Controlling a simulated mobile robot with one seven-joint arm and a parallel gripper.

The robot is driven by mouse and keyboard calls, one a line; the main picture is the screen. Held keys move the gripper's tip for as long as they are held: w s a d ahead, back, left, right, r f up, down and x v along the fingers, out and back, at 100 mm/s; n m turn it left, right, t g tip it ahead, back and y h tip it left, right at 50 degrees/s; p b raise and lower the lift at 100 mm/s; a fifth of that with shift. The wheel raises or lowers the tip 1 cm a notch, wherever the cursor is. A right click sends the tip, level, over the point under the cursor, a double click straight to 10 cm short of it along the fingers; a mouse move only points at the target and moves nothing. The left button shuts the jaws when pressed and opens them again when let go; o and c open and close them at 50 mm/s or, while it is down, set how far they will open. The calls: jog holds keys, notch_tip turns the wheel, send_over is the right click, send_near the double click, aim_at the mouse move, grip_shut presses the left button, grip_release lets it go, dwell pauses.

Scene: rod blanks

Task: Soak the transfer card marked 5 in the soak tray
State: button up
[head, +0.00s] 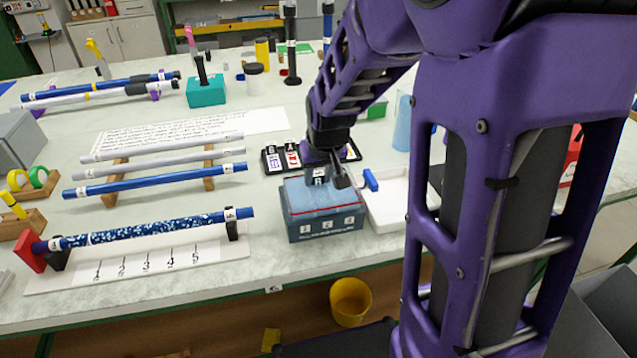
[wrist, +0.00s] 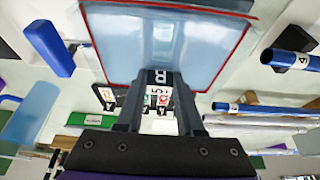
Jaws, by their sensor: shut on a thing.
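The soak tray (head: 325,222) is a blue-grey box with a red line around its liquid and number tags on its front. In the wrist view its red-lined surface (wrist: 215,40) fills the top middle. My gripper (head: 320,178) points down over the tray's back part. In the wrist view its fingers (wrist: 160,75) are closed together on a dark, tagged piece, apparently a transfer card (wrist: 160,77). I cannot read its mark surely. A pale shape shows beyond the fingertips in the tray; how deep the card sits is unclear. A black card rack (head: 270,168) with several marked cards stands behind the tray.
A white tray (head: 392,218) touches or nearly touches the soak tray's right side, with a blue-handled tool (head: 370,180) by its rim. Left are rods on wooden rests (head: 208,165) and a speckled blue rod (head: 150,231) on a numbered stand. A teal block (head: 206,92) stands further back.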

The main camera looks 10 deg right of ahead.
aim_at(318, 175)
jog(key=shift+r+p, duration=1.95)
jog(key=shift+r, duration=1)
notch_tip(318, 175, up, 4)
jog(key=p, duration=0.3)
